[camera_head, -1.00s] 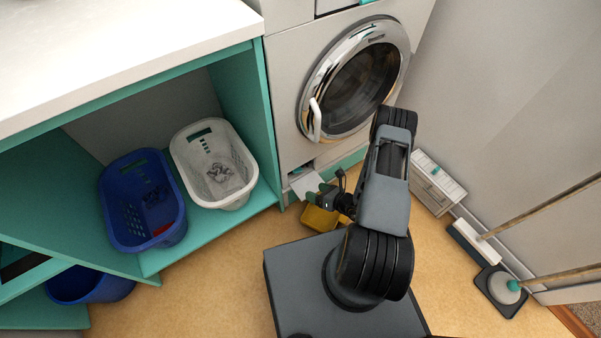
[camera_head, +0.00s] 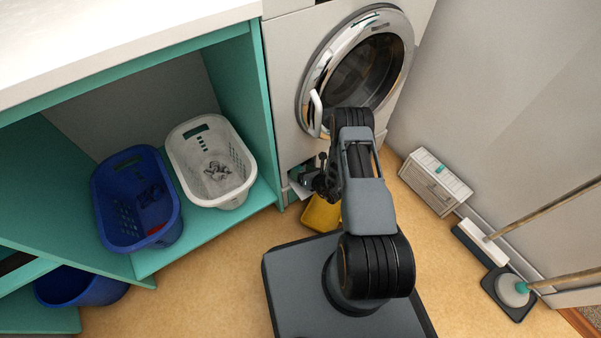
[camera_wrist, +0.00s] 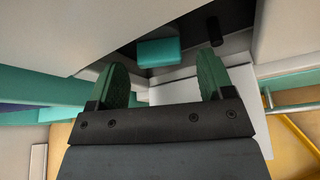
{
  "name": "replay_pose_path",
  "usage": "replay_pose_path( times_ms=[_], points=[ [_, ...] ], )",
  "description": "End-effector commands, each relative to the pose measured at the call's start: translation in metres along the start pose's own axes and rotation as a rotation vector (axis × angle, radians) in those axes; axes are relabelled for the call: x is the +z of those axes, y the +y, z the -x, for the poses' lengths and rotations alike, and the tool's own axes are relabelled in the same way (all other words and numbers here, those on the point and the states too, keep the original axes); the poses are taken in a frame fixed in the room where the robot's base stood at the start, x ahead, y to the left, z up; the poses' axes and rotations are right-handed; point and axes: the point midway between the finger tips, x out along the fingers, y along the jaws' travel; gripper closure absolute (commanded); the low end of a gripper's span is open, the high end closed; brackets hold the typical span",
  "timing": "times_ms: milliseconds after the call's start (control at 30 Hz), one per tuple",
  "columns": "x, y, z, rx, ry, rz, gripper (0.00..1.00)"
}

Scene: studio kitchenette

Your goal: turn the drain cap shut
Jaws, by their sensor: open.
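The washing machine (camera_head: 285,110) has a low opening in its front. In the wrist view, a teal block, seemingly the drain cap's grip (camera_wrist: 160,52), sits in this dark recess. My gripper (camera_wrist: 163,68) is open and empty, with its two green fingertips apart. The teal grip appears beyond the fingertips, between them in the picture; I see no contact. A lowered white flap (camera_wrist: 180,87) lies behind the fingers. In the head view my gripper (camera_head: 308,180) is at the opening, and my arm and wrist hide most of the recess.
A dark stub (camera_wrist: 215,30) stands right of the teal grip. A yellow container (camera_head: 321,214) is on the floor below the opening. A teal shelf wall (camera_head: 258,125) with white (camera_head: 212,165) and blue (camera_head: 130,200) baskets is left. A white box (camera_head: 435,182) is right.

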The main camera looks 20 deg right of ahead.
Motion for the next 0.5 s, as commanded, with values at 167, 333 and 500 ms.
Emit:
replay_pose_path(
  times_ms=[167, 333, 500],
  points=[
    [-0.0005, 0.0004, -0.0124, 0.002, 0.000, 0.000, 0.26],
    [0.0003, 0.0004, -0.0151, 0.000, 0.000, 0.000, 0.26],
    [0.0004, 0.0005, -0.0150, 0.001, 0.000, 0.000, 0.26]
  ],
)
